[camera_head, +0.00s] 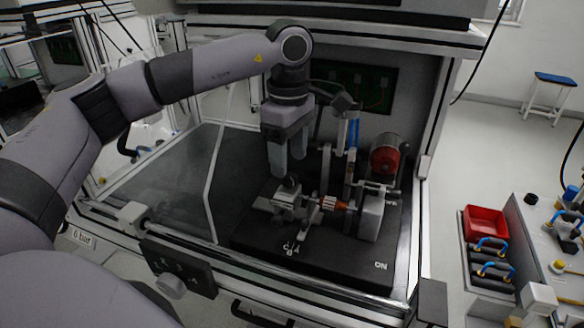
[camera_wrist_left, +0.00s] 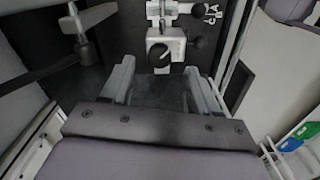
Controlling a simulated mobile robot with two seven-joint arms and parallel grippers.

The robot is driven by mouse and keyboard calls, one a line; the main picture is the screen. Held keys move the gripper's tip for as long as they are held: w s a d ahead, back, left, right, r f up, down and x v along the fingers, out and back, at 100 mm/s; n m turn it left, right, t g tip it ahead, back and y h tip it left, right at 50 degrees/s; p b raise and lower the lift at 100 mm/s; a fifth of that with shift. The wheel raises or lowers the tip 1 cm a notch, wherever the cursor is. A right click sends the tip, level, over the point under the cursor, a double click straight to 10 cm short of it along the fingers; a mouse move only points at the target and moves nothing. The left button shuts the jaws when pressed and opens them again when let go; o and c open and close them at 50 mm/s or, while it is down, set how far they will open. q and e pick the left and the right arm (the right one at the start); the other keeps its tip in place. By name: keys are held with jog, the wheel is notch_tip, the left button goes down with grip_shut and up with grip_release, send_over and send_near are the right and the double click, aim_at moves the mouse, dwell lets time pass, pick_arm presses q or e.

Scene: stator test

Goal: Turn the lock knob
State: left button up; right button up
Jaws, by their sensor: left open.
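The lock knob appears to be the round black knob with a pale mark (camera_wrist_left: 158,53) on a light metal block in the left wrist view. In the head view a small black knob (camera_head: 291,183) shows on top of the fixture, just below my left gripper. My left gripper (camera_head: 288,164) points down over it with its two fingers apart and nothing between them. In the left wrist view the open fingertips (camera_wrist_left: 159,70) lie on either side of the block's near end, with the knob just beyond them. I cannot tell the exact height gap. My right gripper is not in view.
The fixture stands on a black base plate (camera_head: 320,264) inside a framed enclosure. A motor with a red face (camera_head: 387,158) and metal posts stand right of the gripper. A clear panel edge (camera_head: 213,170) is at left. A red bin (camera_head: 486,224) sits outside at right.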

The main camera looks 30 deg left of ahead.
aim_at(290, 176)
pick_arm(q)
jog(key=shift+f, duration=1.85)
jog(key=shift+c, duration=0.2)
jog(key=c, duration=1)
